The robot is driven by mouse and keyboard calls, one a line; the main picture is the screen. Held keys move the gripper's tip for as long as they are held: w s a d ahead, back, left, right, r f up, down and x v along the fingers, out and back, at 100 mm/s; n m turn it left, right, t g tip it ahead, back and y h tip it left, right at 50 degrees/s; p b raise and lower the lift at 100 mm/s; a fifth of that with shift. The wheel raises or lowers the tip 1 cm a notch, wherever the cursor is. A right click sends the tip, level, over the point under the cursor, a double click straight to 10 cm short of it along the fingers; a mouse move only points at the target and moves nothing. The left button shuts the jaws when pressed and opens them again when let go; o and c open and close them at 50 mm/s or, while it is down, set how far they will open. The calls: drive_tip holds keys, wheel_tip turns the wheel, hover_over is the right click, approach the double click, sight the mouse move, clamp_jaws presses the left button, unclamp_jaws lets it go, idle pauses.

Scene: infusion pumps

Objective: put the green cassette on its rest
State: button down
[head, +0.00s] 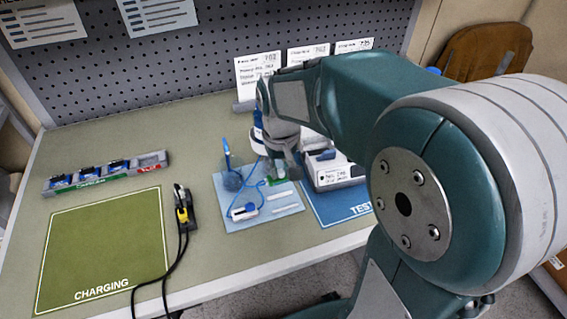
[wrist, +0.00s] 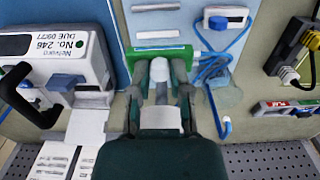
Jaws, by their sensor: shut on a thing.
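The green cassette (wrist: 146,54) is in my gripper (wrist: 159,78), whose fingers are shut on it. In the head view the green cassette (head: 279,181) shows as a small green strip below my gripper (head: 280,170), over the back right part of the light blue mat (head: 236,212). White bar-shaped rests (head: 287,209) lie on the mat in front of it. The wrist view also shows a white bar (wrist: 157,34) just beyond the cassette. I cannot tell whether the cassette touches the mat. Blue tubing (wrist: 212,68) runs from its right end in the wrist view.
A white and blue cassette (head: 244,212) lies at the mat's front left. A pump (head: 334,172) stands close to the right on the blue TEST mat (head: 338,208). A black and yellow connector (head: 183,212) with cables lies left. The green CHARGING mat (head: 100,245) is bare.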

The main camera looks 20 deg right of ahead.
drive_tip(key=shift+w+a+f, duration=0.1)
drive_tip(key=shift+a+f, duration=0.05)
drive_tip(key=shift+f, duration=0.1)
drive_tip(key=shift+d+f, duration=0.65)
drive_tip(key=shift+d, duration=0.35)
drive_tip(key=shift+d+f, duration=0.15)
drive_tip(key=shift+f, duration=0.2)
drive_tip(key=a+f, duration=0.2)
drive_tip(key=f, duration=0.1)
drive_tip(key=shift+a, duration=0.15)
drive_tip(key=shift+f, duration=0.25)
drive_tip(key=shift+d+f, duration=0.8)
drive_tip(key=shift+f, duration=0.05)
drive_tip(key=shift+a, duration=0.6)
drive_tip(key=shift+d, duration=0.65)
